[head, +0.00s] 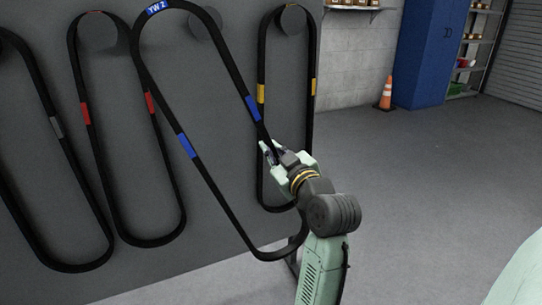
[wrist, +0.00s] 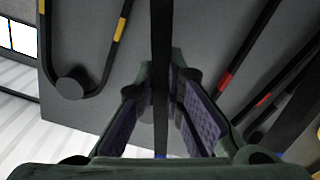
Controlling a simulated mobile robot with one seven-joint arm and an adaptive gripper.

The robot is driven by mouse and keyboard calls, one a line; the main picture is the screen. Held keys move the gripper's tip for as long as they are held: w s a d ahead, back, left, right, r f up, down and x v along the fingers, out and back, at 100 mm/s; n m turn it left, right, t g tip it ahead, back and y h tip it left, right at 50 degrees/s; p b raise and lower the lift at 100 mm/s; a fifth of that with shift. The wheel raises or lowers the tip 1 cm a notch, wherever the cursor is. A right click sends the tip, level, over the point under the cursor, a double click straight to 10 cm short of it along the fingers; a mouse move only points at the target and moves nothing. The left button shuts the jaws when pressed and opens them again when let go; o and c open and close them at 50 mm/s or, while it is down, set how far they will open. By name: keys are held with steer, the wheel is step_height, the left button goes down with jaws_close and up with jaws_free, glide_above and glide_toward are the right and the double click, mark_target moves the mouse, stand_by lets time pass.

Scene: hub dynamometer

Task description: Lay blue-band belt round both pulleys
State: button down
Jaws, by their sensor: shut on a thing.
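The blue-band belt (head: 212,191) is a long black loop with blue bands and a blue lettered label at its top. In the head view it hangs tilted in front of the dark board, its top left and its bottom right. My gripper (head: 268,150) is shut on its right run, just below the right blue band. In the wrist view the belt (wrist: 161,40) runs upright between the purple-padded fingers of my gripper (wrist: 160,100). The belt's top looks off any peg. I see no pulleys in either view.
The dark board (head: 225,110) carries a bare round peg (head: 205,25). A yellow-band belt (head: 312,125) hangs right of it; a red-band belt (head: 75,65) and a grey-band belt (head: 30,60) hang left. An orange cone (head: 386,95) and blue cabinet (head: 425,55) stand behind. Open floor lies right.

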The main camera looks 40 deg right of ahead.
mark_target(269, 138)
steer(key=s+r+n, duration=0.1)
steer(key=a+r+n, duration=0.1)
steer(key=s+a+r+n, duration=0.1)
steer(key=n, duration=0.1)
steer(key=shift+s+r+b, duration=0.35)
steer(key=shift+r+b, duration=0.05)
steer(key=a+r+n, duration=0.1)
steer(key=n, duration=0.1)
steer(key=a+r+n+b, duration=0.1)
steer(key=r+n, duration=0.1)
steer(key=a+r+n+b, duration=0.1)
steer(key=a+r+n, duration=0.1)
steer(key=n, duration=0.1)
steer(key=shift+s, duration=0.4)
